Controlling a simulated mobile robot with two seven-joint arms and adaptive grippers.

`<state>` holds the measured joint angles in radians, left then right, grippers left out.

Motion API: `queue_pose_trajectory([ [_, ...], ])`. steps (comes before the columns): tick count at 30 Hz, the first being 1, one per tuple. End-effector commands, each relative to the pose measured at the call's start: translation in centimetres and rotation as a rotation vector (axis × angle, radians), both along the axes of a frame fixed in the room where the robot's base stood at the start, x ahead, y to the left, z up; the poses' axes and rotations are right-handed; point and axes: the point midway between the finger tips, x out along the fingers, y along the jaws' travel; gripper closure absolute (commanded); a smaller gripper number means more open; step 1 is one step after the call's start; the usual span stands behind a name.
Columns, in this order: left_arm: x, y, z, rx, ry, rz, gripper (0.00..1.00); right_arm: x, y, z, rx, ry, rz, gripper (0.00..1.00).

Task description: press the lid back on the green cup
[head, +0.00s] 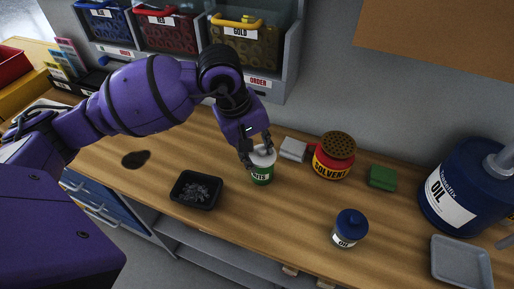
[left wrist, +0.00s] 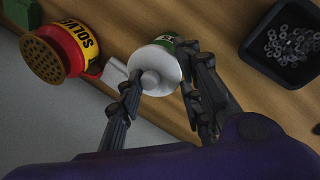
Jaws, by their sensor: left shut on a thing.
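The green cup (head: 262,177), with a white label, stands upright on the workbench, and a sliver of it shows in the left wrist view (left wrist: 166,39). Its white lid (head: 263,157) is at the cup's mouth and shows as a round disc with a knob in the left wrist view (left wrist: 153,61). I cannot tell whether the lid is fully seated. My left gripper (head: 258,152) reaches down from above and is shut on the lid, one finger on each side of it; its fingers also show in the left wrist view (left wrist: 160,90). My right gripper is not in view.
A black tray of small metal parts (head: 181,203) sits left of the cup. A pale block (head: 293,149), a red and yellow solvent can (head: 329,168) and a green block (head: 382,178) are to the right. A blue-lidded oil jar (head: 347,240) stands in front right.

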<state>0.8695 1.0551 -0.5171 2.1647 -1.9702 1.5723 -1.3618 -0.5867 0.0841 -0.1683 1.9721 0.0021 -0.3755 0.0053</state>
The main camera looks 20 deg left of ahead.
Motion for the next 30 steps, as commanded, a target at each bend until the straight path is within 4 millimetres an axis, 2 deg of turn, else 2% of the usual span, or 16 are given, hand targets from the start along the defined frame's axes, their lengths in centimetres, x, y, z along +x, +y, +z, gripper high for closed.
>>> queue_pose_trajectory([
  [30,0.05,0.04,0.05,0.001,-0.001,0.000,0.79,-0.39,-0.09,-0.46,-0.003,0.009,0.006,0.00],
])
